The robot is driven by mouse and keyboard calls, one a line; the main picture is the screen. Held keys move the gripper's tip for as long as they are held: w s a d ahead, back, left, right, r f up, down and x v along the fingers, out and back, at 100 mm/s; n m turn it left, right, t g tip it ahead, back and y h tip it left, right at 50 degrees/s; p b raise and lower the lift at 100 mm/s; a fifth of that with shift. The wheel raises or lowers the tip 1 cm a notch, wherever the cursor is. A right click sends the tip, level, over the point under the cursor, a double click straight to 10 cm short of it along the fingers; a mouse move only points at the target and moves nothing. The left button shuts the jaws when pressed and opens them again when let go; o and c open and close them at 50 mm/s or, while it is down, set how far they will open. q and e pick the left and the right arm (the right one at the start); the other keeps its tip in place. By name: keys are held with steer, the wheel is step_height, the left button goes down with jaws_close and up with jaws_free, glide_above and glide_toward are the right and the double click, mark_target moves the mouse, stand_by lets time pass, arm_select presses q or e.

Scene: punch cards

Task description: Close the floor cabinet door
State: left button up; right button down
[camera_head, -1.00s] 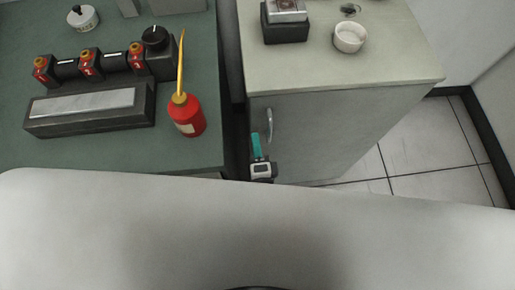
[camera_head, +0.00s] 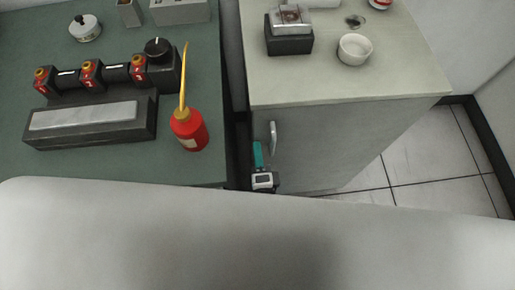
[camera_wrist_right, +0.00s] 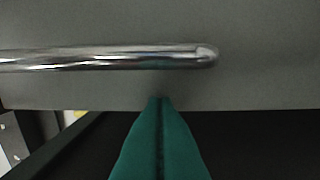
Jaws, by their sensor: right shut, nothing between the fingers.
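The floor cabinet door (camera_head: 310,155) is a grey panel under a pale countertop, with a vertical metal handle (camera_head: 273,138) near its left edge. The door looks nearly flush with the cabinet; I cannot tell whether a gap is left. My right gripper (camera_head: 258,155) has teal fingers and is just left of the handle, low at the door's edge. In the right wrist view, the shut, empty fingertips (camera_wrist_right: 160,102) point at the door edge, just below the shiny handle (camera_wrist_right: 120,57); I cannot tell whether they touch the door. My left gripper is not in view.
A green bench (camera_head: 205,100) stands to the left, with a red oil bottle (camera_head: 189,131) near its front right corner. A dark gap (camera_head: 238,150) separates bench and cabinet. A white bowl (camera_head: 354,49) and a dark box (camera_head: 289,40) are on the countertop. Tiled floor (camera_head: 425,150) is clear at right.

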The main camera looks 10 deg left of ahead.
steer(key=b+v, duration=0.1)
steer(key=v, duration=1.1)
steer(key=s+d+f+n+g+p, duration=0.1)
steer(key=d+f+n+g, duration=0.25)
steer(key=f, duration=0.45)
steer(key=s+d+f+n+g+p, duration=0.1)
steer(key=d+f+n+g, duration=0.1)
steer(key=f+n, duration=0.45)
steer(key=s+d+f+n+g+p, duration=0.1)
steer(key=s+d+f+n+g, duration=0.15)
steer(key=f, duration=0.65)
steer(key=s+d+f+n+g+h, duration=0.2)
steer(key=s+d+f+g, duration=0.2)
steer(key=s+d+f, duration=0.2)
steer(key=s+d+f+n+g+h+p, duration=0.1)
steer(key=s+d+f+n+g, duration=0.2)
steer(key=d, duration=0.7)
steer(key=s+f+g, duration=0.1)
steer(key=s+f, duration=0.1)
steer(key=s, duration=0.1)
steer(key=shift+s+f+g+h, duration=0.25)
steer(key=shift+f+g+h, duration=0.05)
steer(key=shift+f+h, duration=0.1)
steer(key=shift+n, duration=0.25)
